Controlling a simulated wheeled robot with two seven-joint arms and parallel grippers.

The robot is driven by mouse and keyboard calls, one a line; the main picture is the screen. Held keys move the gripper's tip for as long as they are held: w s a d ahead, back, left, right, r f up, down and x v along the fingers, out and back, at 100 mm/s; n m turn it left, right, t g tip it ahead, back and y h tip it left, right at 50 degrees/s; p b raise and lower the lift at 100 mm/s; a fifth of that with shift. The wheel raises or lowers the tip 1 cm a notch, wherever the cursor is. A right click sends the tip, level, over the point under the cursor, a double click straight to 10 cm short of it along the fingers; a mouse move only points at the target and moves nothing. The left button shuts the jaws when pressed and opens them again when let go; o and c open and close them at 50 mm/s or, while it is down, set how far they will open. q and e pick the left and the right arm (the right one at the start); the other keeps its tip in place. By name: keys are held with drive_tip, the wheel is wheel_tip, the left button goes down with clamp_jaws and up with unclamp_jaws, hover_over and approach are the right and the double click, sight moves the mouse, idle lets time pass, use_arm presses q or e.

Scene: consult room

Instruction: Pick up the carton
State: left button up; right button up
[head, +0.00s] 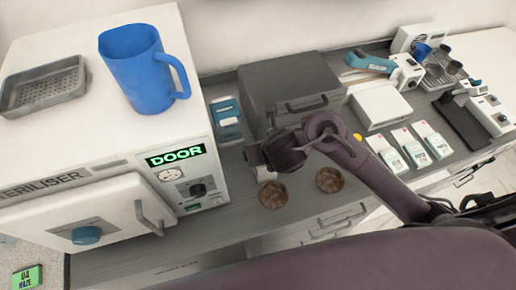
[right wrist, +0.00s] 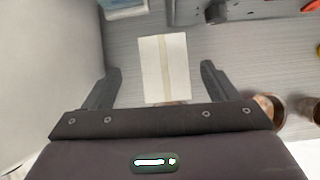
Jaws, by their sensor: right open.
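The carton (right wrist: 165,68) is a small white box with a beige tape strip down its middle, lying on the grey counter in the right wrist view. My right gripper (right wrist: 157,88) is open, with one finger to each side of the carton's near end and gaps on both sides. It holds nothing. In the head view my right gripper (head: 256,160) is over the counter beside the steriliser, and it hides most or all of the carton there. My left gripper is in neither view.
The white steriliser (head: 215,165) with a blue jug (head: 145,70) on top stands close on the left. A grey drawer unit (head: 285,85) is behind. Two brown-filled round cups (head: 272,194) (head: 329,180) stand near the gripper. White-green packets (head: 412,147) lie further right.

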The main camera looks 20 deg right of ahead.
drive_tip(key=shift+w+d+f+n, duration=0.1)
drive_tip(key=shift+d+f+n, duration=0.05)
drive_tip(key=shift+f+n, duration=0.15)
drive_tip(key=f+b, duration=0.3)
drive_tip(key=shift+w+f, duration=0.1)
drive_tip(key=shift+w, duration=0.15)
drive_tip(key=b+x, duration=0.1)
drive_tip(key=x, duration=0.2)
drive_tip(key=shift+b, duration=0.35)
drive_tip(key=shift+w+f, duration=0.1)
drive_tip(key=shift+w, duration=0.2)
drive_tip(key=c, duration=0.7)
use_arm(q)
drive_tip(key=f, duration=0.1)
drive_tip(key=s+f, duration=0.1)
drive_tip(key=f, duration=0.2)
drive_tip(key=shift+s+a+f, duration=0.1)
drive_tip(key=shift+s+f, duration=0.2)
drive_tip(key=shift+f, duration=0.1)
use_arm(e)
drive_tip(key=c, duration=0.5)
drive_tip(key=shift+c, duration=0.2)
